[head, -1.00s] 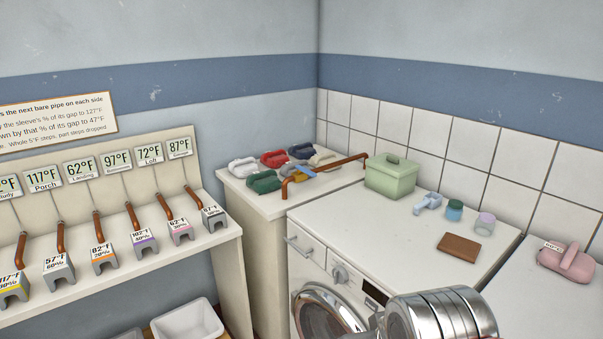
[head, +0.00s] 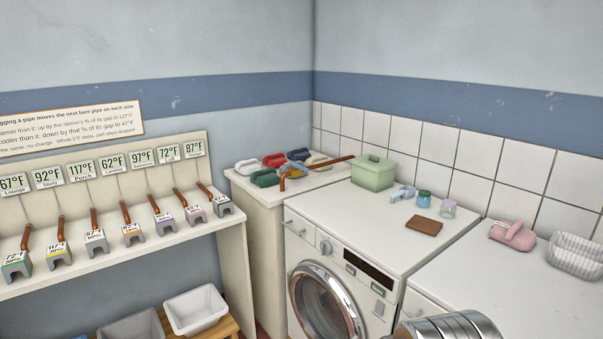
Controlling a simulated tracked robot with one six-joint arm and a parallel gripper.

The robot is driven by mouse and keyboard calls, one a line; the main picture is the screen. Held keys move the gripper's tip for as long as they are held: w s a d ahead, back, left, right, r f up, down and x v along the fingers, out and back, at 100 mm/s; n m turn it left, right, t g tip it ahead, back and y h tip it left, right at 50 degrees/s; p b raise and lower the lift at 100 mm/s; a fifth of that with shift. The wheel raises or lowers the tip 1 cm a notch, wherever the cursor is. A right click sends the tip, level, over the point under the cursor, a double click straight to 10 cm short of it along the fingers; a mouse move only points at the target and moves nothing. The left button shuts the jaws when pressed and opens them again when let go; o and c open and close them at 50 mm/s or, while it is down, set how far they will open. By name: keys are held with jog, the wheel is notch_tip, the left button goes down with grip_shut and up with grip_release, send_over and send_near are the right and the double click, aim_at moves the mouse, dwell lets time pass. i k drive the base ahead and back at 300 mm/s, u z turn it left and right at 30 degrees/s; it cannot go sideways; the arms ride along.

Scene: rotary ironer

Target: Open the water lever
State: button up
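No lever is labelled as the water lever. A copper pipe (head: 333,162) runs across the small counter at the back, from the coloured sleeves toward the green box. A small blue bar-like piece (head: 297,167) sits by its near bend; it is too small to tell whether it is a lever or how it is set. My gripper's fingers are not in view. A ribbed shiny metal part, likely of my arm, shows at the bottom edge, in front of the machines and well away from the pipe.
Several coloured sleeves (head: 264,178) lie around the pipe. The washer (head: 326,303) has a green box (head: 373,172), a brown block (head: 424,226) and small jars on top.

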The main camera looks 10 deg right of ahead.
aim_at(295, 166)
jog(key=k, duration=0.45)
jog(key=u, duration=0.25)
jog(key=i, duration=0.45)
jog(key=u, duration=0.45)
jog(key=i, duration=2.5)
jog(key=z, duration=0.25)
